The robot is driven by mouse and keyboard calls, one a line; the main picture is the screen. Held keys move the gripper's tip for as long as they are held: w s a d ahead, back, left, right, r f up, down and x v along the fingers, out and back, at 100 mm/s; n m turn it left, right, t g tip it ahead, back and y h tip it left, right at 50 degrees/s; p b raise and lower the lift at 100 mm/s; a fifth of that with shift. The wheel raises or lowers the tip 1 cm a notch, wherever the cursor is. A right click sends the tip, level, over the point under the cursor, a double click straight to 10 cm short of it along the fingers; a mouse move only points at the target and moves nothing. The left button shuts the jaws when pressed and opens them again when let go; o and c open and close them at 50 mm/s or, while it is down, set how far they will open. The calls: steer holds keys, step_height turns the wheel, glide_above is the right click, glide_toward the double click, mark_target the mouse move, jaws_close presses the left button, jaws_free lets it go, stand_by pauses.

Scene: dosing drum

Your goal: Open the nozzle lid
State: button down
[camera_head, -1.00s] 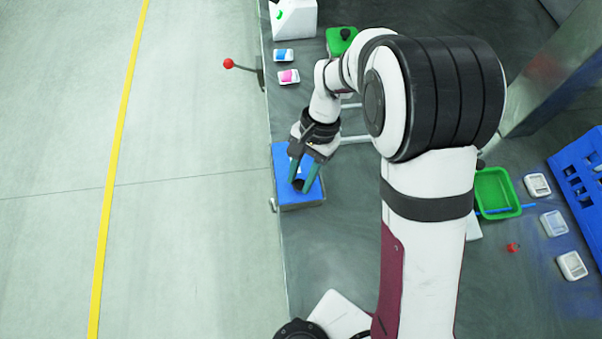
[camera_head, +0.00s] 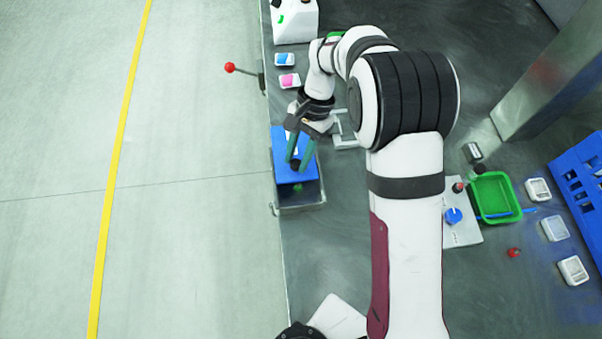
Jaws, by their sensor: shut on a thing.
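A blue lid (camera_head: 283,150) covers the upper part of a grey box (camera_head: 300,208) at the left edge of the table. The front part of the box is uncovered and shows a dark inside; I cannot make out what lies in it. My gripper (camera_head: 297,164) is over the lid, its teal fingers pointing down and shut on the dark knob (camera_head: 296,166) on the lid. The fingers and wrist hide part of the lid's upper right.
A lever with a red ball (camera_head: 230,68) sticks out past the left table edge. A white machine (camera_head: 295,20) and two small tubs (camera_head: 288,80) stand beyond the lid. A green tray (camera_head: 494,194), blue crate (camera_head: 583,180) and white dishes (camera_head: 573,270) lie at the right.

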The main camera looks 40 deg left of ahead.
mark_target(296, 152)
steer(key=w+a, duration=0.2)
steer(key=a, duration=0.1)
steer(key=shift+w, duration=0.4)
steer(key=shift+d, duration=0.1)
steer(key=c, duration=0.6)
jaws_free()
steer(key=v, duration=1.5)
steer(key=shift+w+r, duration=0.2)
steer(key=shift+r, duration=0.15)
